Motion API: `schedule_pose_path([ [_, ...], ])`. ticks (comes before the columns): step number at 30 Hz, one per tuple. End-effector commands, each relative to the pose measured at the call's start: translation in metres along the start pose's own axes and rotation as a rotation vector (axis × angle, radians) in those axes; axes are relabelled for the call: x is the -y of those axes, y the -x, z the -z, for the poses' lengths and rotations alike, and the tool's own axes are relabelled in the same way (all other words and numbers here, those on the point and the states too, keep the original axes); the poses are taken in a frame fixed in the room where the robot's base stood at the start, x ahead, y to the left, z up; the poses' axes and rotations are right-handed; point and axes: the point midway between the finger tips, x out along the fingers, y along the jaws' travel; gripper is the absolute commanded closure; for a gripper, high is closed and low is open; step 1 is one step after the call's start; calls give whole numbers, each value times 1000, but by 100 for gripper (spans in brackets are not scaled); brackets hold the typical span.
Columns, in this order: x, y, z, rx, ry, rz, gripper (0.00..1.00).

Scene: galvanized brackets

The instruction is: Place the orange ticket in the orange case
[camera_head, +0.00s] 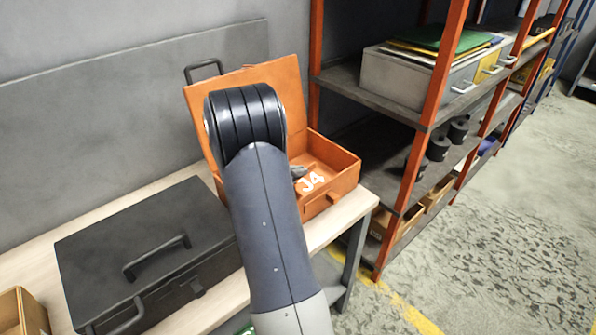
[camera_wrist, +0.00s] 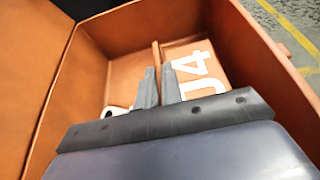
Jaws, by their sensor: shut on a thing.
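The orange case (camera_head: 345,178) stands open on the bench, its lid tilted back against the wall side. The orange ticket (camera_head: 312,182) carries white "J4" lettering and shows inside the case past my arm. In the wrist view the ticket (camera_wrist: 212,62) is low inside the case, with a thin upright ridge between my fingers. A white mark shows left of the fingers. My gripper (camera_wrist: 158,88) is shut on the ticket, its fingers down inside the case walls (camera_wrist: 262,45). In the head view my gripper (camera_head: 299,173) is mostly hidden by my arm. I cannot tell whether the ticket touches the case floor.
A closed dark case (camera_head: 145,245) with a handle lies on the bench left of my arm. A cardboard box (camera_head: 22,312) is at the lower left. A shelf with orange posts (camera_head: 440,75) stands close on the right, holding grey drawers and dark rolls. The floor beyond is clear.

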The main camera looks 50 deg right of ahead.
Motion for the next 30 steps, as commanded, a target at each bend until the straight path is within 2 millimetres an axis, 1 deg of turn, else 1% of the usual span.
schedule_pose_path([
  [9,0,-4,10,0,0,0,100],
  [10,0,-4,9,0,0,0,92],
  [15,0,-3,8,0,0,0,78],
  [18,0,-3,8,0,0,0,72],
  [26,0,-3,6,0,0,0,72],
  [30,0,2,-4,0,0,0,72],
])
